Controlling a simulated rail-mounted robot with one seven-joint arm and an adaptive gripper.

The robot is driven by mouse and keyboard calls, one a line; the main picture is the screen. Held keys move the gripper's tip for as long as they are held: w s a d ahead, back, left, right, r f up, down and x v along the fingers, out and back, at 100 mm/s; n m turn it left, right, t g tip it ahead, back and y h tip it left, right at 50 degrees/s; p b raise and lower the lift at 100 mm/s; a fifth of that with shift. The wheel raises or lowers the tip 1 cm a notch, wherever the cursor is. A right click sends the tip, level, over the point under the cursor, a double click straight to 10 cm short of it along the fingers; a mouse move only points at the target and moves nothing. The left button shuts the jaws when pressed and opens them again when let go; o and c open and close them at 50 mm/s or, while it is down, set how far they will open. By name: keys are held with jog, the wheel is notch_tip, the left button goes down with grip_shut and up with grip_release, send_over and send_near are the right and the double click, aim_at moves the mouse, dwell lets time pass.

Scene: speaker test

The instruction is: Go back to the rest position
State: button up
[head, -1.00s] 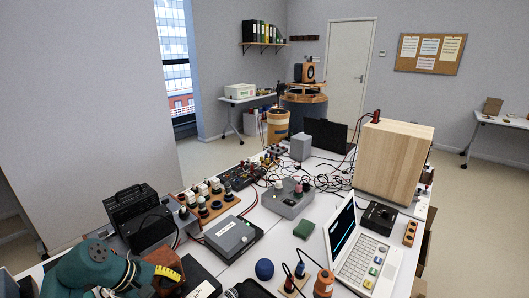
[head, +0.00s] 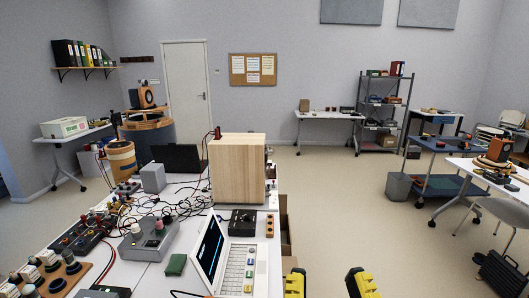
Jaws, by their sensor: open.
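My gripper (head: 328,284) shows at the bottom edge of the head view, right of the middle. Its two yellow and black fingertips stand wide apart, and only bare floor shows between them. It is open and holds nothing. It is right of the laptop and off the table's right side in the picture. The rest of my gripper and arm is below the frame.
The white table (head: 186,272) at left carries a wooden box (head: 237,170), an open white laptop (head: 225,258), a grey device (head: 148,242) and tangled cables. Open floor (head: 345,215) lies to the right. A blue cart (head: 440,150) and a grey bin (head: 397,188) stand farther right.

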notch_tip(320, 180, up, 38)
jog(key=p, duration=3.8)
jog(key=shift+s+d+r, duration=0.2)
jog(key=shift+s, duration=0.15)
